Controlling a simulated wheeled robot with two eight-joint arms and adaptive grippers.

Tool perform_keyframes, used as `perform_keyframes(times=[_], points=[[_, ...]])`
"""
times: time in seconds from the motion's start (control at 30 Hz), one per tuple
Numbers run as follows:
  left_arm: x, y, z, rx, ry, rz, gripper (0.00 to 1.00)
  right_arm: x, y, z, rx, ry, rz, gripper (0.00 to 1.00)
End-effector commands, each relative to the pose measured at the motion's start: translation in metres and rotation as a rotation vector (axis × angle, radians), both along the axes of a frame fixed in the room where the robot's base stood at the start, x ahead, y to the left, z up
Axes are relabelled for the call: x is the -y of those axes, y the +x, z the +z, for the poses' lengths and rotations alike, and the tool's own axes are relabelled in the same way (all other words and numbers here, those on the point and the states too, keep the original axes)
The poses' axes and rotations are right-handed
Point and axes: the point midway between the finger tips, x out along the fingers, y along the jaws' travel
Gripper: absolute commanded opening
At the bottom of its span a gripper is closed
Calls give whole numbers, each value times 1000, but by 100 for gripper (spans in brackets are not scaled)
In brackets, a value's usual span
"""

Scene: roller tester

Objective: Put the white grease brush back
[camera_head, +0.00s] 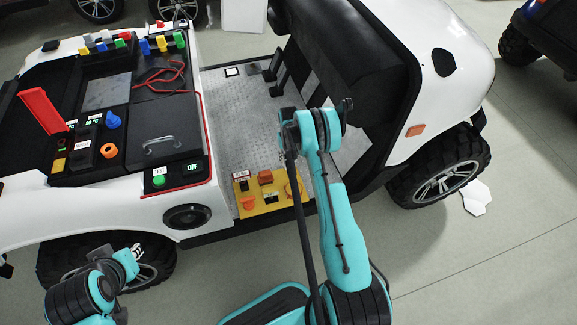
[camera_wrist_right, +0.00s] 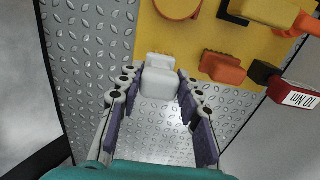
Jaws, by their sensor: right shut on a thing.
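In the right wrist view, a small white blocky piece (camera_wrist_right: 158,79), which appears to be the white grease brush, sits between the fingertips of my right gripper (camera_wrist_right: 160,84). The gripper is shut on it, over the metal tread-plate floor at the edge of a yellow board (camera_wrist_right: 150,35). In the head view my right arm reaches over the vehicle's floor, and its fingers and the brush are hidden or too small to make out. My left arm shows at the lower left, beside the front wheel.
The yellow board shows in the head view (camera_head: 246,206) with orange parts on it. A red labelled block (camera_wrist_right: 292,96) and an orange block (camera_wrist_right: 222,68) lie close right of my right gripper. The black seat (camera_head: 340,50) stands behind. Bare tread plate (camera_head: 232,110) lies left.

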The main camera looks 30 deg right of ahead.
Motion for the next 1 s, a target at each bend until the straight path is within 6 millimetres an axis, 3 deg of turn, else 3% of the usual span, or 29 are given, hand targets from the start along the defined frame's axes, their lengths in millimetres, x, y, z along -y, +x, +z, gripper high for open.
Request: perform_keyframes(times=[0.17, 0.37, 0.73, 0.77, 0.83, 1.0], points=[[0, 0, -7, 0, 0, 0, 19, 1, 4, -12, 0, 0, 0, 6], [0, 0, -23, 0, 0, 0, 19, 1, 3, -42, 0, 0, 0, 6], [0, 0, -21, 0, 0, 0, 19, 1, 3, -44, 0, 0, -1, 6], [0, 0, -21, 0, 0, 0, 19, 1, 3, -45, 0, 0, -1, 37], [0, 0, -21, 0, 0, 0, 19, 1, 3, -44, 0, 0, -1, 56], [0, 0, -21, 0, 0, 0, 19, 1, 3, -44, 0, 0, -1, 56]])
